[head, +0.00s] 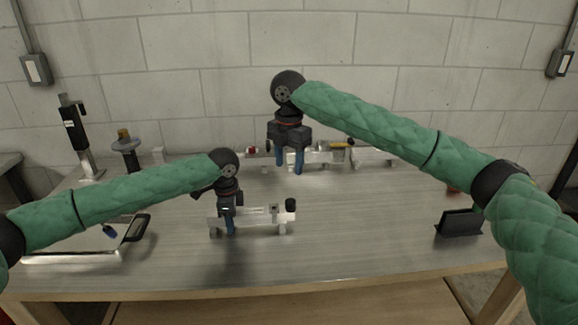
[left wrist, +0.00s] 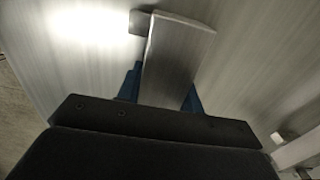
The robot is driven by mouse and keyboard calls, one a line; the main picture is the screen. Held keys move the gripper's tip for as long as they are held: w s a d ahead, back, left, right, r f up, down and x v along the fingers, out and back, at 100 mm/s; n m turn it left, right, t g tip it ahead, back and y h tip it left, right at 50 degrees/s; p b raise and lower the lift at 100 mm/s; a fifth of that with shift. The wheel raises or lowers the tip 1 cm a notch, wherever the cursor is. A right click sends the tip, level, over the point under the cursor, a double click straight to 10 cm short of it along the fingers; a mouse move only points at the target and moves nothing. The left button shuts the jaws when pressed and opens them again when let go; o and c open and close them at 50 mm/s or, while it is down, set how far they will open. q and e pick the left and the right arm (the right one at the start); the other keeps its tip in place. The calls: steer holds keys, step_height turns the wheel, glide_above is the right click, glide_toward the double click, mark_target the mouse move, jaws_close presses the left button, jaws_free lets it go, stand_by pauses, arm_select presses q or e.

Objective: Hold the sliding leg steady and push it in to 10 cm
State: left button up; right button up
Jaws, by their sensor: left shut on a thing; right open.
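A short aluminium assembly (head: 258,218), which I take to hold the sliding leg, stands near the middle of the table. It has a flat bar, small feet and a black knob (head: 291,204) at its right end. My left gripper (head: 229,228) is shut on its left part. In the left wrist view, the blue fingers sit on either side of a flat aluminium bar (left wrist: 178,55). The exact contact is partly hidden. My right gripper (head: 290,164) is open, fingers down, in front of a longer aluminium assembly (head: 325,156) at the back. I cannot tell whether it touches it.
A yellow piece (head: 338,145) lies on the back assembly. A black stand (head: 459,223) is at the right, and a tray with black handles (head: 75,252) is at the left under my left arm. A tall black-and-silver device (head: 76,135) stands back left. The front middle is clear.

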arm_select(q)
steer(key=o, duration=1.3)
